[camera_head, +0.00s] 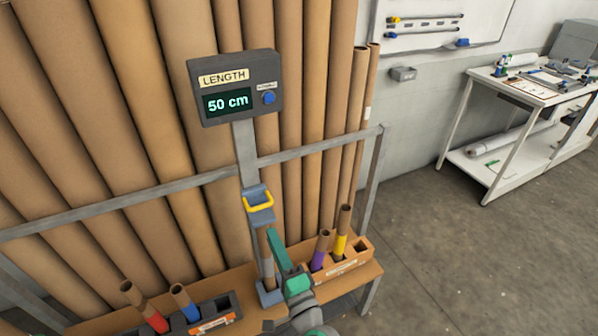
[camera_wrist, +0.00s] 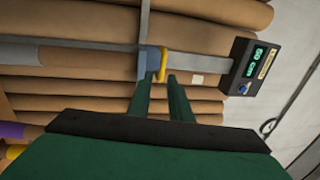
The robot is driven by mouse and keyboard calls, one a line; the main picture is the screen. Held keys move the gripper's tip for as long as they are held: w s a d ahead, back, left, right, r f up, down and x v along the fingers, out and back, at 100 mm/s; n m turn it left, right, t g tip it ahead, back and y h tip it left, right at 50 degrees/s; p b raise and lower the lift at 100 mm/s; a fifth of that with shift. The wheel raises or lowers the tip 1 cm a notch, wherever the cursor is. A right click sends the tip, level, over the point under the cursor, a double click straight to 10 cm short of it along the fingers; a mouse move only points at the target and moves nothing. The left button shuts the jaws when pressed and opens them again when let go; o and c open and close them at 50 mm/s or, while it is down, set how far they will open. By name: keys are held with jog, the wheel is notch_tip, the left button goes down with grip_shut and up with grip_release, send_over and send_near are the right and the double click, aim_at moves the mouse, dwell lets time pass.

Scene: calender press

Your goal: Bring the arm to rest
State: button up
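My gripper (camera_head: 274,238) is green and reaches up in front of the measuring post in the head view. In the wrist view my gripper (camera_wrist: 160,84) has its two fingers apart, with nothing seen held between them. A yellow handle (camera_head: 260,207) on a grey-blue slider sits on the post just above the fingertips. The yellow handle (camera_wrist: 163,65) also lies just beyond the fingertips in the wrist view. I cannot tell whether they touch. A brown tube (camera_head: 265,245) stands upright at the post's foot, beside my gripper and partly hidden by it.
A display (camera_head: 240,87) reads "LENGTH 50 cm". Tall cardboard tubes (camera_head: 180,120) lean behind a metal rail (camera_head: 310,148). Short banded tubes stand in a left holder (camera_head: 222,313) and a right holder (camera_head: 345,262). A white workbench (camera_head: 510,95) stands right; the floor (camera_head: 460,260) before it is clear.

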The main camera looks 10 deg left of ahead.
jog(key=s+d+f+n+h, duration=0.1)
jog(key=s+d+f+h, duration=0.85)
jog(key=s+f, duration=0.5)
jog(key=s+d+r+n+h, duration=0.1)
jog(key=s+d+n, duration=0.2)
jog(key=s, duration=0.7)
jog(key=s+d+r+n+h, duration=0.1)
jog(key=s+d+n, duration=0.2)
jog(key=s+n, duration=0.3)
jog(key=s, duration=0.4)
jog(key=shift+r+n+g, duration=0.2)
jog(key=shift+n+g, duration=0.2)
